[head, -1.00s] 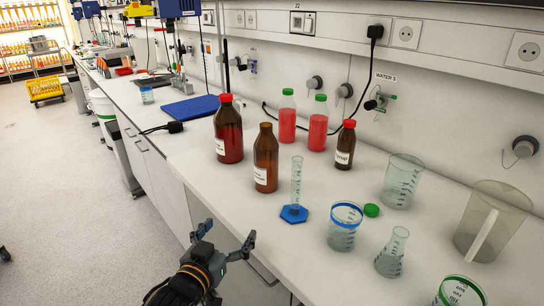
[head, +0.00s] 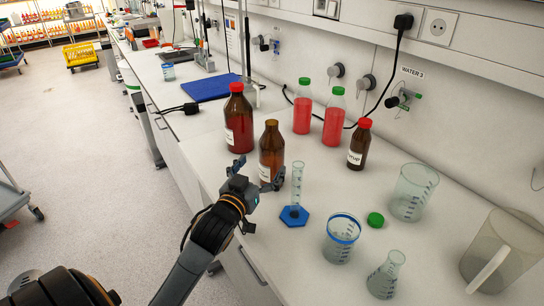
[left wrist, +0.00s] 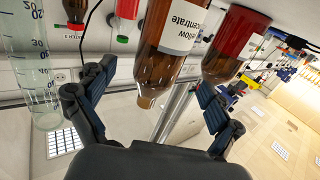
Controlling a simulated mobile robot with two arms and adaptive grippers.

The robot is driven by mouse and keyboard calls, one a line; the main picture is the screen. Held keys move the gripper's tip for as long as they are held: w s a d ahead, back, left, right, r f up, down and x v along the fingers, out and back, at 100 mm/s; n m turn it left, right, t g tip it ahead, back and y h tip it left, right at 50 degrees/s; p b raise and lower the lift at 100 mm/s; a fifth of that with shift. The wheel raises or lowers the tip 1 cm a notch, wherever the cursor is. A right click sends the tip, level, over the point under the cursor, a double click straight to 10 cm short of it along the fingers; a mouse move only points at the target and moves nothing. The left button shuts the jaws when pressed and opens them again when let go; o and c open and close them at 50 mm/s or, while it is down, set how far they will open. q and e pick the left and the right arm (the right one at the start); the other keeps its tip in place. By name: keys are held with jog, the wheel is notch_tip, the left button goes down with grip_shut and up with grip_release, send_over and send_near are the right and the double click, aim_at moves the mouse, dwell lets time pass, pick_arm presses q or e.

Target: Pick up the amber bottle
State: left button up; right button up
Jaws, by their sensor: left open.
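Several brown bottles stand on the white counter. The middle one is an open-topped amber bottle (head: 271,148) with a white label; in the left wrist view this bottle (left wrist: 168,55) appears upside down, its label partly reading "concentrate". My left gripper (head: 258,172) is open, low at the near side of this bottle, which shows between its spread fingers in the wrist view. I cannot tell whether they touch. A taller red-capped brown bottle (head: 238,122) stands behind left, and a small red-capped brown bottle (head: 359,146) at right. My right gripper is out of view.
A measuring cylinder (head: 297,184) on a blue base stands close right of the gripper. A blue-rimmed beaker (head: 341,240), flask (head: 385,276), green cap (head: 375,219) and clear beaker (head: 412,192) stand further right. Two green-capped red bottles (head: 334,120) stand behind.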

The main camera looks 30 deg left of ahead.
aim_at(272, 152)
pick_arm(q)
jog(key=shift+w, duration=0.9)
jog(key=shift+w+a, duration=0.15)
jog(key=shift+w, duration=0.1)
jog(key=w, duration=0.2)
jog(key=w+a+p, duration=0.1)
jog(key=w, duration=0.1)
jog(key=shift+w+f, duration=0.1)
jog(key=shift+w, duration=0.15)
jog(key=shift+s, duration=0.1)
jog(key=shift+c, duration=1.4)
jog(key=c, duration=1.4)
jog(key=shift+o, duration=0.2)
